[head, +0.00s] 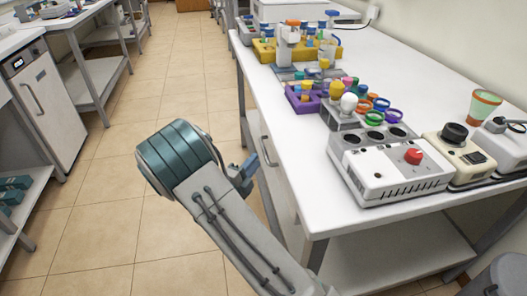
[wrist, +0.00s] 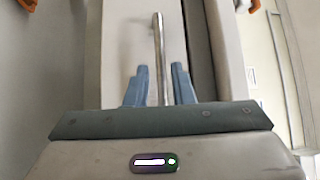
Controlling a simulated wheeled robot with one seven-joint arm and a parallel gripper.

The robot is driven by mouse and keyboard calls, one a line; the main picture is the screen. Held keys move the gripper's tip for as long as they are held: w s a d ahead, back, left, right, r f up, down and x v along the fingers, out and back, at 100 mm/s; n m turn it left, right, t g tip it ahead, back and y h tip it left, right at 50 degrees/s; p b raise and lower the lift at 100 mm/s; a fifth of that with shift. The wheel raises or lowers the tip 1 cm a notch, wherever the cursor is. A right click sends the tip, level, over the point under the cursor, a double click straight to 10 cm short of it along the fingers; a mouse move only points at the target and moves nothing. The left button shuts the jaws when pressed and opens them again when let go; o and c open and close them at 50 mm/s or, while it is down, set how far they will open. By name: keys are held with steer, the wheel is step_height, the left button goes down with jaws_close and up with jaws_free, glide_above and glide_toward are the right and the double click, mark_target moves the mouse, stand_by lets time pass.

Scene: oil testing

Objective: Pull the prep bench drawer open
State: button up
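The prep bench (head: 330,215) has a white top and a pale drawer front (head: 283,185) under its left edge. The drawer looks flush with the bench in the head view. Its metal bar handle (head: 266,149) is just beyond my gripper (head: 249,166). In the wrist view the handle (wrist: 159,45) runs upright in the picture, between the two blue fingers of my gripper (wrist: 160,75). The fingers are apart, with a visible gap on each side of the bar. My arm hides part of the drawer front in the head view.
On the bench top stand a heater block with a red knob (head: 395,172), a purple rack (head: 303,98) and a yellow rack (head: 265,50). A lower shelf (head: 380,262) lies beneath. The tiled aisle (head: 110,200) left of the bench is clear.

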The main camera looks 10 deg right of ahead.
mark_target(264, 149)
steer(key=x, duration=0.7)
steer(key=shift+b, duration=0.4)
jaws_close()
